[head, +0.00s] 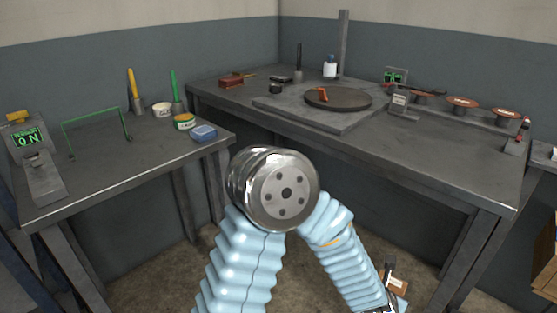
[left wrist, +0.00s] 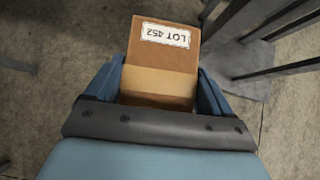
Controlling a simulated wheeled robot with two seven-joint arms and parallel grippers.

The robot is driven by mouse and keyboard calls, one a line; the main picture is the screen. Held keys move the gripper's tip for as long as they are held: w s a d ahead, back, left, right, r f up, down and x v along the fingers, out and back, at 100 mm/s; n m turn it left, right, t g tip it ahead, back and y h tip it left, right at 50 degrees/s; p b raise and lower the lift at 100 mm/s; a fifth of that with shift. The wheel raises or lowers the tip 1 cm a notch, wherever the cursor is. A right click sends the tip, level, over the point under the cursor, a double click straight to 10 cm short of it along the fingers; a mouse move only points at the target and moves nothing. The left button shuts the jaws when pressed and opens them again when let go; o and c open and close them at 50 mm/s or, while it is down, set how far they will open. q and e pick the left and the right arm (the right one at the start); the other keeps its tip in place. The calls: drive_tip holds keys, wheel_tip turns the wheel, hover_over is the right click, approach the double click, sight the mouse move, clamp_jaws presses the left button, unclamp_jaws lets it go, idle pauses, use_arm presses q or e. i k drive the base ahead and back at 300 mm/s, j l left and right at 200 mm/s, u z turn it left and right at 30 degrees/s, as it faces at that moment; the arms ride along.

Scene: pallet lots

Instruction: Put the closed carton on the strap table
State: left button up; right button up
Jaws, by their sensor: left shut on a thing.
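A brown closed carton (left wrist: 170,75) with a "LOT 452" label and a lighter tape band sits between the blue fingers of my left gripper (left wrist: 158,88). The gripper is shut on it. The label reads upside down in the left wrist view, with floor below and around the carton. In the head view, a small part of the carton (head: 398,281) shows low at the right, beyond my bent arm. I cannot tell which table is the strap table. My right gripper is not in view.
The left table (head: 95,180) holds a display, a green wire frame, pots and a blue block. The back table (head: 440,182) holds a round turntable (head: 350,102), reels and a bottle. Brown boxes (head: 546,262) stand at the right edge. The left table's front middle is bare.

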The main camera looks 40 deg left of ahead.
sight(120, 166)
drive_tip(key=j+u, duration=0.25)
drive_tip(key=u, duration=0.15)
drive_tip(key=i+j+u, duration=0.15)
drive_tip(key=u, duration=0.2)
drive_tip(key=i+j+u, duration=0.1)
drive_tip(key=j+u, duration=0.3)
drive_tip(key=i+j, duration=0.25)
drive_tip(key=j, duration=0.2)
drive_tip(key=z, duration=0.05)
